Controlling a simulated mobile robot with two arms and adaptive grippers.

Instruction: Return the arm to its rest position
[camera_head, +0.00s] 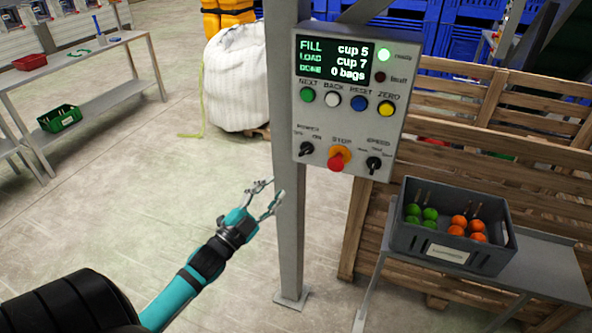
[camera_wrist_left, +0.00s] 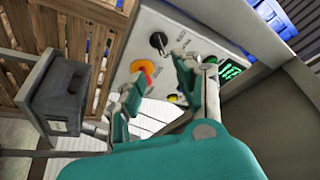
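My left gripper (camera_head: 266,198) is open and empty in the head view, in front of the grey post (camera_head: 290,235) and below and left of the control panel (camera_head: 312,107). It also shows in the left wrist view (camera_wrist_left: 155,92), fingers apart, with the panel (camera_wrist_left: 150,24) beyond them. The panel's screen (camera_head: 335,60) reads FILL cup 5, LOAD cup 7, DONE 0 bags. My right gripper is in neither view.
A grey crate (camera_head: 452,252) with green and orange round-headed items stands on a small table (camera_head: 545,268) at the right, before a wooden pallet rack (camera_head: 480,145). A workbench (camera_head: 90,62) stands far left. A white bulk bag (camera_head: 237,80) stands behind the post. Open floor lies at left.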

